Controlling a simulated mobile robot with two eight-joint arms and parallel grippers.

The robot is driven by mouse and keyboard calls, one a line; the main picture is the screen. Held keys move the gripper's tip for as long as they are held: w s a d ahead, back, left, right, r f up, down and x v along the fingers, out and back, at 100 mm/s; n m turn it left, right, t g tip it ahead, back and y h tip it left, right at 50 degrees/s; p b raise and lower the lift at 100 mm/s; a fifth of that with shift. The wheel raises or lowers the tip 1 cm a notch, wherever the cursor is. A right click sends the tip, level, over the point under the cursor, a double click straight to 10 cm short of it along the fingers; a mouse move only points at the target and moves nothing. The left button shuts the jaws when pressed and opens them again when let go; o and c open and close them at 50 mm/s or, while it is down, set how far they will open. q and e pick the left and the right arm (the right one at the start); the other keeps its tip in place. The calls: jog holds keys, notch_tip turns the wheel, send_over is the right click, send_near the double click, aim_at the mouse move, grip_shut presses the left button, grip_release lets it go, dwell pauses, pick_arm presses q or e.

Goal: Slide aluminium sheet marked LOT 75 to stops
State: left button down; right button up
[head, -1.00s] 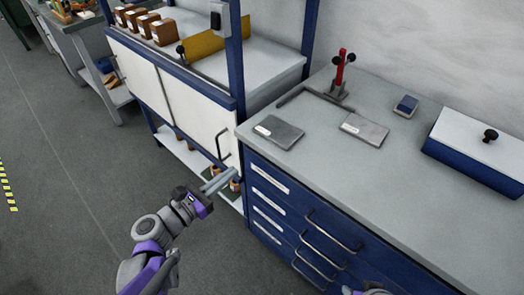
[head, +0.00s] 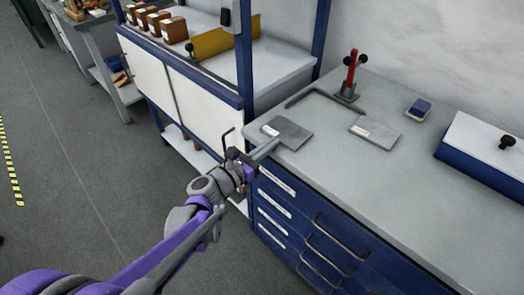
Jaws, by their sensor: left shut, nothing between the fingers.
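Two flat metal sheets with white labels lie on the grey worktop. The left sheet (head: 290,132) is darker and near the worktop's left end; the right sheet (head: 376,133) is lighter. The label print is too small to read, so I cannot tell which is LOT 75. A dark angled stop bar (head: 318,95) lies behind the left sheet, with a gap between them. My left gripper (head: 274,145) is shut and empty, its tips at the near edge of the left sheet. I cannot tell whether they touch it. My right gripper is out of view.
A red clamp (head: 351,74) stands at the end of the stop bar. A small blue block (head: 418,108) and a blue box with a white lid (head: 490,150) are to the right. The worktop front is clear. A blue-framed bench (head: 200,90) stands at the left.

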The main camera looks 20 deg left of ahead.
aim_at(279, 137)
pick_arm(q)
jog(key=shift+w, duration=0.1)
jog(key=shift+x, duration=1.95)
